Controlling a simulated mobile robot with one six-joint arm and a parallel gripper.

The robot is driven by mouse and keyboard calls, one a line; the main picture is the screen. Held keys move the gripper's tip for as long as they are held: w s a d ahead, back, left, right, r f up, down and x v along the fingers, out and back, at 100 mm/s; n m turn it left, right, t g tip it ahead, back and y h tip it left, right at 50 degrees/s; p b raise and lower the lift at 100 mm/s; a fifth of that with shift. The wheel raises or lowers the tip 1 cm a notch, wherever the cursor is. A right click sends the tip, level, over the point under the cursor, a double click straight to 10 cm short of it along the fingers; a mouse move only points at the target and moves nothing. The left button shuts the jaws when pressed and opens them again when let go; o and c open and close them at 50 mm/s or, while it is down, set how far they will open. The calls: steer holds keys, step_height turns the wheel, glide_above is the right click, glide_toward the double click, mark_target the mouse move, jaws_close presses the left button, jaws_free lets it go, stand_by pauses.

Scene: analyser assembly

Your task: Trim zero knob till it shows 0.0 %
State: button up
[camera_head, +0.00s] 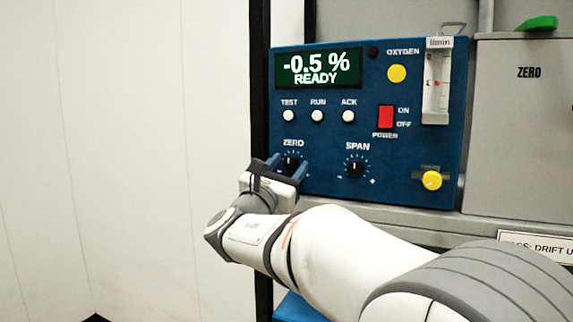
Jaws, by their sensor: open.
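The blue analyser panel (325,188) faces me. Its green display (318,68) reads "-0.5 %" and "READY". The black ZERO knob (291,161) is at the panel's lower left, with a white scale around it. My gripper (289,166) is at the ZERO knob, its blue fingers open, one on each side of the knob. The view does not show whether the fingers touch it. The gripper body hides the area below and left of the knob.
The black SPAN knob (357,167) is close to the right. Above are white TEST (289,116), RUN (318,116) and ACK (348,116) buttons and a red power switch (386,116). A yellow knob (432,180) and a flowmeter (437,85) are further right. Free room lies left.

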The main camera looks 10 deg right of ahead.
steer(key=c, duration=1)
steer(key=shift+o, duration=0.2)
steer(key=shift+f+m+b, duration=0.1)
steer(key=shift+m+b, duration=0.2)
steer(key=shift+b, duration=0.15)
steer(key=m+g+b, duration=0.1)
steer(key=m+g+h+b, duration=0.1)
steer(key=m+b, duration=0.1)
steer(key=shift+a+f, duration=0.1)
steer(key=shift+f, duration=0.1)
steer(key=m+g+h+b, duration=0.1)
steer(key=m+b, duration=0.2)
steer(key=m, duration=0.1)
steer(key=shift+r, duration=0.1)
steer(key=m+g+b, duration=0.1)
steer(key=m, duration=0.1)
steer(key=m+g+b, duration=0.1)
steer(key=m, duration=0.1)
steer(key=shift+w+a+r+m, duration=0.1)
steer(key=shift+r+m, duration=0.1)
steer(key=shift+m, duration=0.1)
steer(key=shift+r+m+g+b, duration=0.1)
steer(key=shift+m+g+b, duration=0.15)
steer(key=shift+m+g, duration=0.55)
steer(key=shift+r+m+g+b, duration=0.1)
steer(key=shift+m+g+b, duration=0.15)
steer(key=shift+m, duration=1.05)
